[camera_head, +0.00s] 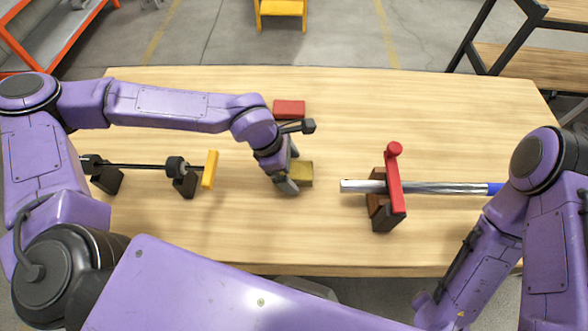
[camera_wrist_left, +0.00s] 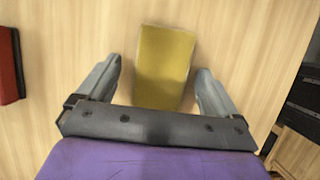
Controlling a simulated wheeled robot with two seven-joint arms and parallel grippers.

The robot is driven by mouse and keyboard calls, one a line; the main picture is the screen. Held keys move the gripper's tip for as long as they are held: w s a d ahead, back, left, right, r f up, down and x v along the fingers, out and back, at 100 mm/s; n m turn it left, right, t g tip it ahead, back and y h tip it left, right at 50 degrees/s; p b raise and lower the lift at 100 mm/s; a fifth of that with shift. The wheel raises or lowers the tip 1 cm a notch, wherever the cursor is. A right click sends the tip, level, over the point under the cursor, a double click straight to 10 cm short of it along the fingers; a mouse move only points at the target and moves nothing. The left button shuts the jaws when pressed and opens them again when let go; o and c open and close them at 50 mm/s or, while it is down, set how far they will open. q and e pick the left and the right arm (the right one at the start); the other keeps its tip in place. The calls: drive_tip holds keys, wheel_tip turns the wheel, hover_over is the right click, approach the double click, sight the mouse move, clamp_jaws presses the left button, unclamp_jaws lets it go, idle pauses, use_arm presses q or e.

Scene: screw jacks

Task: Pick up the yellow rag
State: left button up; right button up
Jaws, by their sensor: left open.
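The yellow rag (camera_head: 302,174) is a small folded block lying on the wooden table (camera_head: 300,240) near its middle. In the left wrist view the yellow rag (camera_wrist_left: 165,66) lies between the two open fingers, with a gap on each side. My left gripper (camera_head: 291,180) is open and low over the rag; it also shows in the left wrist view (camera_wrist_left: 158,85). In the head view the gripper hides the rag's left part. My right arm comes in at the right, but its gripper is not in view.
A red block (camera_head: 289,108) lies behind the rag. A screw jack with a black rod (camera_head: 135,166) and yellow plate (camera_head: 210,169) stands at the left. A silver bar (camera_head: 440,187) with a red-handled clamp (camera_head: 394,185) is at the right. The table's front middle is clear.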

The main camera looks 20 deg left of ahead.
use_arm(q)
drive_tip(key=shift+d+f, duration=0.1)
drive_tip(key=shift+f, duration=0.1)
drive_tip(key=c, duration=1)
drive_tip(key=shift+c, duration=0.2)
wheel_tip(320, 180, up, 10)
